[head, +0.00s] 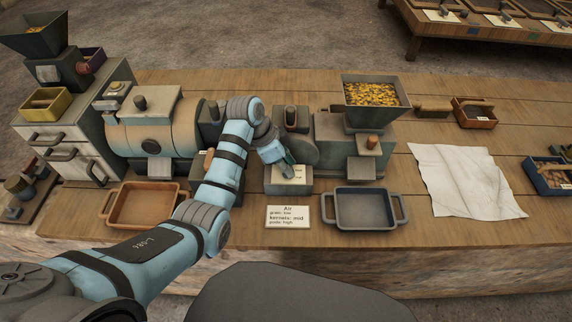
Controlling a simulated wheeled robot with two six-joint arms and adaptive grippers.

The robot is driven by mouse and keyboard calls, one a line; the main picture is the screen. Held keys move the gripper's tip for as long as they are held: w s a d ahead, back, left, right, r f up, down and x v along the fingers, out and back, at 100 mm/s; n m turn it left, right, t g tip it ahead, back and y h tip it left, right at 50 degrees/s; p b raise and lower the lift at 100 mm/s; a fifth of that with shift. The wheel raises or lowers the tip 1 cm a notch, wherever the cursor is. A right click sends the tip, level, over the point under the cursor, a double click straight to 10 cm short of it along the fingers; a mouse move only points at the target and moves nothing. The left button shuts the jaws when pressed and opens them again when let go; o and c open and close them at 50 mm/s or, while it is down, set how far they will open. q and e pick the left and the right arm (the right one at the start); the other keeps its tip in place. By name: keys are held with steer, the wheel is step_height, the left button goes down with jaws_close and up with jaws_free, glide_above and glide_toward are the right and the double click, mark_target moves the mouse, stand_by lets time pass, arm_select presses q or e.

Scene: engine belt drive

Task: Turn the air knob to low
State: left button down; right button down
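My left arm reaches in from the left, and its gripper (286,167) points down at a small grey box with a pale label (298,173) in front of the round fan housing (301,150). The gripper covers part of the box top. The air knob cannot be made out; it may be hidden behind the gripper. Whether the fingers are open or shut is not clear. A white card headed Air (289,216) stands in front of the box and lists grain low, kernels mid, pods high. My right gripper is not in view.
A hopper of yellow kernels (373,94) tops the machine (340,135) at right. A blue-grey tray (366,222) and a brown tray (117,208) sit at the front. A drum machine (157,132) is left. A white cloth (464,181) lies right.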

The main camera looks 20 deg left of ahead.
arm_select(q)
steer(key=shift+r+n+p, duration=0.15)
steer(key=shift+n+p, duration=0.15)
steer(key=shift+p, duration=0.3)
steer(key=n+p, duration=0.2)
steer(key=p, duration=0.1)
steer(key=n+t+y+p, duration=0.1)
steer(key=n+p, duration=0.1)
steer(key=p, duration=0.2)
steer(key=n+y+p, duration=0.1)
steer(key=n+p, duration=0.1)
steer(key=p, duration=0.1)
steer(key=shift+s+d+r+n+t+p, duration=0.1)
steer(key=shift+s+d+n+t+p, duration=0.1)
steer(key=shift+d+n+t+p, duration=0.15)
steer(key=shift+a+n+p, duration=0.1)
steer(key=shift+n+p, duration=0.25)
steer(key=shift+n, duration=0.1)
steer(key=shift+n+t+y+p, duration=0.25)
steer(key=shift+n+y+p, duration=0.3)
steer(key=shift+n, duration=0.35)
steer(key=n, duration=0.1)
steer(key=n+y, duration=0.1)
steer(key=shift+w+f+n+p, duration=0.1)
steer(key=shift+f+n+p, duration=0.1)
steer(key=shift+n+p, duration=0.15)
steer(key=shift+n+y+b, duration=0.35)
steer(key=shift+n+y, duration=0.3)
steer(key=shift+n, duration=1.2)
